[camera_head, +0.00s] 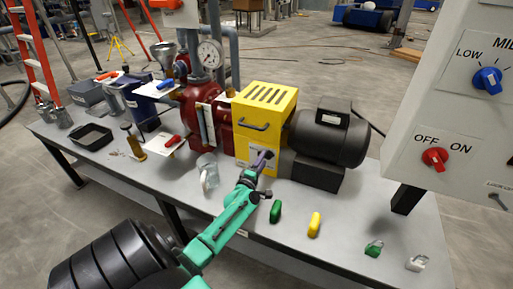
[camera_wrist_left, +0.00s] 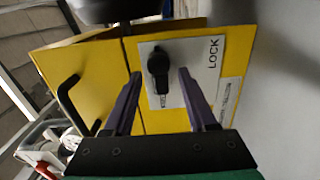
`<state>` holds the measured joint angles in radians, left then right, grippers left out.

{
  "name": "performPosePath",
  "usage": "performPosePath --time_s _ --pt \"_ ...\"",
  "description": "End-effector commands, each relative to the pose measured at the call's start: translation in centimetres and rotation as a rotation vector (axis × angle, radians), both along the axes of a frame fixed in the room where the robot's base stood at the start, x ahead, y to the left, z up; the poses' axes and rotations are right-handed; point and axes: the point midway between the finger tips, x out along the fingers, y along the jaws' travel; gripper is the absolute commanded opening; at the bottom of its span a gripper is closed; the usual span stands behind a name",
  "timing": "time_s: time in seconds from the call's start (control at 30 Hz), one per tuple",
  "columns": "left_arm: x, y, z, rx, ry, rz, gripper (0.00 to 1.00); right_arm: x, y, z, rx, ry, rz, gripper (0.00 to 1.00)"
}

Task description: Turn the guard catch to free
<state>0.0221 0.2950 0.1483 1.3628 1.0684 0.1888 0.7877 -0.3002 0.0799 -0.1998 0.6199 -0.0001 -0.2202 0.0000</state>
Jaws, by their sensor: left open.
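The guard catch (camera_wrist_left: 158,68) is a black knob with a long arm on a white plate (camera_wrist_left: 196,88) on the yellow guard (camera_head: 265,105). In the left wrist view its arm points down the picture, towards a small label I cannot read for certain. The word LOCK stands at the plate's right. My left gripper (camera_wrist_left: 160,73) is open, its two purple fingers on either side of the catch, with gaps visible. In the head view the left gripper (camera_head: 264,158) is at the guard's front face and largely covers the catch. My right gripper is not in view.
A dark motor (camera_head: 331,138) stands right of the guard. A clear jug (camera_head: 208,172) is left of my arm. Green (camera_head: 276,211) and yellow (camera_head: 314,224) pieces lie on the grey table in front. A control panel (camera_head: 455,110) is at the right.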

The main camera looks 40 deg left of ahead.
Motion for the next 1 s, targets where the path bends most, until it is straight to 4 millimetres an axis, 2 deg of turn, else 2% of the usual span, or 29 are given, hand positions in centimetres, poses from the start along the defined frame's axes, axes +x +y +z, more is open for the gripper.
performPosePath --time_s 0.2,0.4,0.5,0.63,1.0 --pt "-5.2 -1.8 0.1 -0.003 0.004 0.001 0.57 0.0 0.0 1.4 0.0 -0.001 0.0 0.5" --pt "-10.5 -3.8 0.0 0.0 0.004 -0.002 0.57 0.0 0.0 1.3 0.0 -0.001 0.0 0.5" --pt "-12.0 -4.3 -0.1 0.0 0.002 -0.002 0.57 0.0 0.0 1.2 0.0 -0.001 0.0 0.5" --pt "-12.8 -4.6 0.1 0.0 0.001 -0.002 0.57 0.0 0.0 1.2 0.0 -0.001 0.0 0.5" --pt "-12.7 -4.6 0.1 0.0 0.001 -0.002 0.57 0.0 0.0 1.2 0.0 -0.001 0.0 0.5"
